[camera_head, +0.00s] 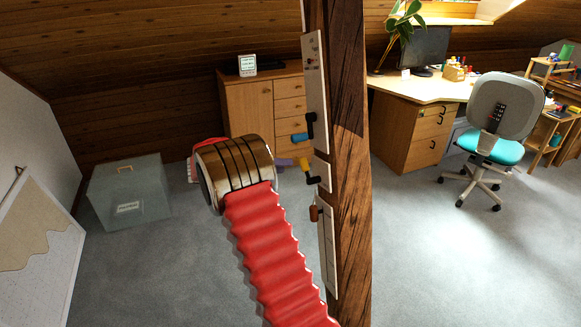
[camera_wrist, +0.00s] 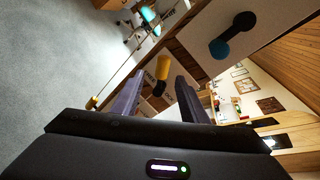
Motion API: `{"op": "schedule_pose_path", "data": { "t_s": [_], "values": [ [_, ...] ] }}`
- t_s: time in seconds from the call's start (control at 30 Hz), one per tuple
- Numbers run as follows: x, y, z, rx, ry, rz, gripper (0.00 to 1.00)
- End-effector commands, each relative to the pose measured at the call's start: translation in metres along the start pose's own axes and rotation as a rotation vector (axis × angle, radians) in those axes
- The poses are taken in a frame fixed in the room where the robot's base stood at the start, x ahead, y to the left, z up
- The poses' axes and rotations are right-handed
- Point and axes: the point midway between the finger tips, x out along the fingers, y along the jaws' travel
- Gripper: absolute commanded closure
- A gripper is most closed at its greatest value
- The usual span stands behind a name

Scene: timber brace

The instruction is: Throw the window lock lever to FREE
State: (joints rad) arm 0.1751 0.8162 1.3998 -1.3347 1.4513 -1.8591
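A dark timber post carries white plates (camera_head: 316,75) with small levers. One lever has a yellow knob (camera_head: 304,164) on a black arm, one a blue knob (camera_head: 300,137), and a lower one a brown-orange knob (camera_head: 314,213). I cannot read which is the window lock lever. My gripper (camera_head: 286,161) is at the yellow knob's left. In the wrist view my gripper (camera_wrist: 158,82) is open, and the yellow knob (camera_wrist: 163,67) shows between its two purple-grey fingers; contact cannot be told. The blue knob (camera_wrist: 219,48) is apart to the right.
A grey-green box (camera_head: 130,192) stands at left, with a whiteboard (camera_head: 35,235) nearer. A wooden cabinet (camera_head: 247,110) stands behind my arm. A desk (camera_head: 405,90) and an office chair (camera_head: 492,145) are to the post's right. The carpet between is clear.

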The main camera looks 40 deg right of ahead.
Motion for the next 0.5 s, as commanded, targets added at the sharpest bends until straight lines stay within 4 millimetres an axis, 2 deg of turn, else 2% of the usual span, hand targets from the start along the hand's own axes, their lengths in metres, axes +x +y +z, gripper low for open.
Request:
{"op": "schedule_pose_path", "data": {
  "t_s": [0.03,0.23,0.5],
  "values": [
    [-0.01,0.001,0.001,0.0,-0.002,0.002,0.6],
    [-0.044,0.002,0.001,0.001,-0.003,0.003,0.6],
    [-0.065,0.002,0.002,0.001,-0.002,0.002,0.6]
  ]
}}
